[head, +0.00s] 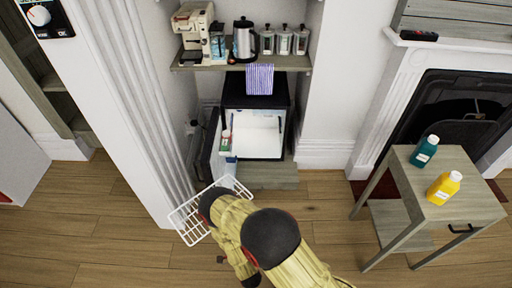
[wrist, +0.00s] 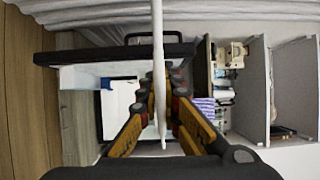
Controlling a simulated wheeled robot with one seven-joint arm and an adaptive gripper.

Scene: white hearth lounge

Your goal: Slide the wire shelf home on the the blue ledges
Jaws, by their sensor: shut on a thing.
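The white wire shelf (head: 182,222) is held above the floor in front of the open fridge, left of my arm in the head view. In the wrist view the wire shelf (wrist: 158,45) shows nearly edge-on as a pale upright bar. My gripper (wrist: 164,88) is shut on it, with orange fingers on both sides; my arm hides the grip in the head view. The dark fridge (head: 257,101) has a white interior, also seen in the wrist view (wrist: 117,98). Narrow bluish ledges show at its inner left and right (head: 281,124) walls. The shelf is outside the fridge.
The fridge door (head: 206,150) stands open on the left, beside a white pillar (head: 135,110). A striped towel (head: 259,79) hangs above the fridge from a wooden shelf (head: 190,66) with appliances. A side table (head: 468,205) with two bottles stands right. Floor between is clear.

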